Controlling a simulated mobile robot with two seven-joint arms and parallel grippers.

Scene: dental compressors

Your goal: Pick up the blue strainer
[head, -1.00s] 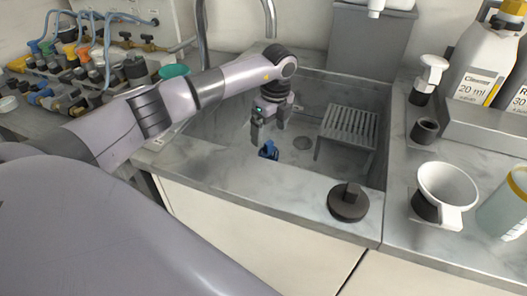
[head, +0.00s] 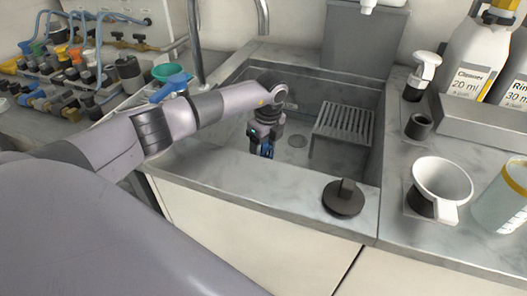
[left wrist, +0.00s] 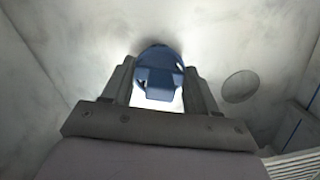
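The blue strainer (head: 265,149) is low in the sink basin, left of the drain, largely hidden by my left gripper in the head view. In the left wrist view the blue strainer (left wrist: 160,74) lies between the two fingers, its blocky handle part toward the palm. My left gripper (head: 262,151) points down into the basin, and its spread fingers (left wrist: 160,80) stand on either side of the strainer. I cannot tell whether they touch it. My right gripper is not in view.
A slatted grey rack (head: 343,124) stands in the basin, right of the drain (head: 297,141). A dark round plug (head: 344,198) sits on the sink's front rim. A white funnel (head: 441,182) is on the right counter. A blue item (head: 170,87) lies at left beside a teal bowl (head: 168,71).

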